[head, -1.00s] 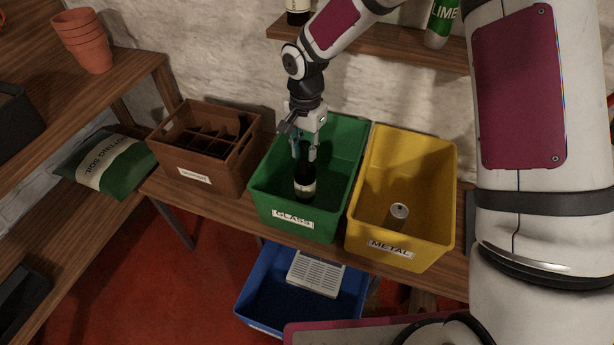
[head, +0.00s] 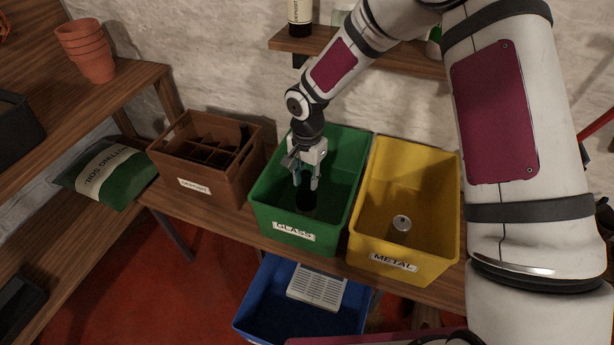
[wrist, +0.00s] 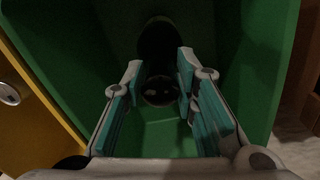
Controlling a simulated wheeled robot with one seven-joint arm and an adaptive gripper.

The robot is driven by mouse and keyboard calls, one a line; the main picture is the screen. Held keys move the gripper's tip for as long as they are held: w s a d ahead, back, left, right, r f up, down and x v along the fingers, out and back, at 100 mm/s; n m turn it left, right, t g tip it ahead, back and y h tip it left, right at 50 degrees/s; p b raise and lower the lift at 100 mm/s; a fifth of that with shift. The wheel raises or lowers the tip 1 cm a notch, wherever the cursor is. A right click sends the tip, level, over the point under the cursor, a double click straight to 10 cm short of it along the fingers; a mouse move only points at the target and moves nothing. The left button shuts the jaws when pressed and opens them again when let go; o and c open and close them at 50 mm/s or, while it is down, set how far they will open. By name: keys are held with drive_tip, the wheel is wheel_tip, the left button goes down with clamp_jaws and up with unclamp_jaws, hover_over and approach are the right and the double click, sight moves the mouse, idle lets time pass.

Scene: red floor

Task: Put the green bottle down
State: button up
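The dark green bottle (head: 306,200) is upright inside the green bin (head: 350,203) labelled GLASS, low down near the front wall, which hides its lower part. My gripper (head: 306,184) points down into this bin, with its fingers on either side of the bottle's neck. In the wrist view my gripper (wrist: 160,72) has the bottle (wrist: 160,42) between its teal pads. Whether the base touches the bin floor is hidden.
The yellow METAL bin (head: 440,235), with a can (head: 401,223) in it, stands to the right. A brown divided crate (head: 195,185) is to the left. A blue bin (head: 262,325) is below. A shelf (head: 390,60) runs behind.

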drive_tip(key=shift+o, duration=0.9)
